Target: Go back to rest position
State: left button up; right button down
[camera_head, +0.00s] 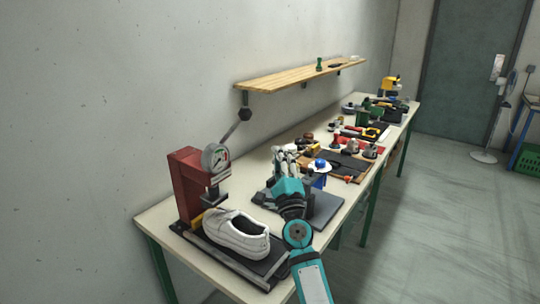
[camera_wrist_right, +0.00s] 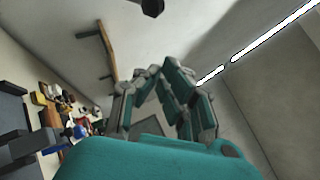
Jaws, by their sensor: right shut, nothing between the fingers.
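My right gripper (camera_head: 286,158) is above the table, behind and to the right of the white shoe, with its fingers pointing up and away. In the right wrist view my right gripper (camera_wrist_right: 155,72) has its fingers drawn together with nothing between them. The white shoe (camera_head: 236,232) sits on the dark base of the red press (camera_head: 187,180), under the press head, apart from my gripper. My left gripper is not in view.
The long table (camera_head: 170,235) runs along the wall, with several tools and parts farther back. A dark mat (camera_head: 326,208) lies beside my right arm. A wooden shelf (camera_head: 290,76) hangs on the wall above. The floor (camera_head: 440,230) to the right is clear.

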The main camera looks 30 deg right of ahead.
jog(key=s+a+f+n+g+y, duration=0.2)
jog(key=a+f+n+y, duration=0.4)
jog(key=a+n, duration=0.2)
jog(key=s+a+f+n+g+y, duration=0.1)
jog(key=s+a+f+n+y, duration=0.2)
jog(key=a+f+n+y, duration=0.35)
jog(key=s+a+f+n+g, duration=0.75)
jog(key=s+f+n, duration=0.25)
jog(key=s+f, duration=0.15)
jog(key=s+d+f+n+g+h, duration=0.2)
jog(key=s+f+g, duration=0.25)
jog(key=s, duration=0.55)
jog(key=s+d+f+n+g+h, duration=0.25)
jog(key=s+f+g, duration=0.2)
jog(key=s, duration=0.65)
notch_tip(320, 180, down, 29)
jog(key=s+a+b, duration=0.1)
jog(key=b, duration=0.1)
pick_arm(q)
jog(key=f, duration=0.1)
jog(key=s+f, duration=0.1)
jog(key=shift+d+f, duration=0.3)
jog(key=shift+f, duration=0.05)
pick_arm(e)
jog(key=s+d+f+g, duration=0.2)
jog(key=s+d+f, duration=0.1)
jog(key=s+f, duration=1.3)
jog(key=shift+s, duration=0.25)
